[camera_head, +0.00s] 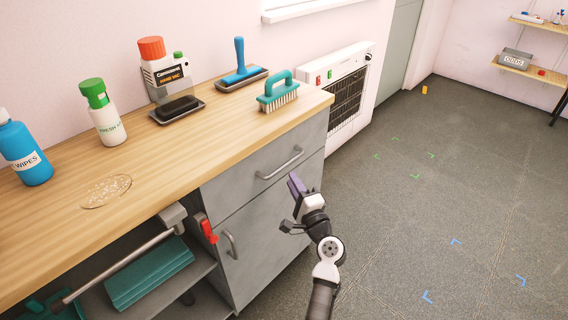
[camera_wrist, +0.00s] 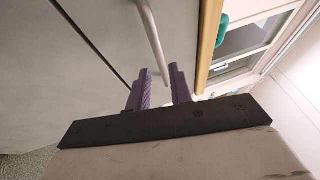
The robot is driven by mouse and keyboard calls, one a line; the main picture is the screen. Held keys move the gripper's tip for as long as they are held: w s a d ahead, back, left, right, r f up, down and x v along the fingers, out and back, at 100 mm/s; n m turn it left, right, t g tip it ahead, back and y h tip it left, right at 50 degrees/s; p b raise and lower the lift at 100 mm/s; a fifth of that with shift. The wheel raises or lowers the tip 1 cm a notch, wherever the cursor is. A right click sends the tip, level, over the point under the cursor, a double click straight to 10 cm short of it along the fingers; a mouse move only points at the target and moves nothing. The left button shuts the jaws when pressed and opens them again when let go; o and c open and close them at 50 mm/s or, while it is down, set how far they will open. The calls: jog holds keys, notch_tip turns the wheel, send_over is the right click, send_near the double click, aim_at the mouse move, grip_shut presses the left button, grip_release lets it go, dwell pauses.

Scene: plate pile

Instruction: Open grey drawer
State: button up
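The grey drawer (camera_head: 258,140) is shut at the top of the grey cabinet, just under the wooden worktop. Its silver bar handle (camera_head: 278,164) runs across the front. My gripper (camera_head: 296,184) is in front of the cabinet, near and a little below the handle's right end. In the wrist view, my gripper's two purple fingers (camera_wrist: 160,69) stand apart. The handle (camera_wrist: 152,30) comes down toward the gap between them, with its near end at the fingertips. I cannot tell whether they touch it.
The worktop (camera_head: 190,152) holds a green-handled brush (camera_head: 278,92), a blue squeegee (camera_head: 240,68) and bottles. Below the drawer is a cupboard door (camera_head: 262,232) with its own handle. A red clip (camera_head: 207,228) is left of it.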

aim_at(284, 166)
jog(key=p+x, duration=0.1)
jog(key=x, duration=0.6)
grip_shut()
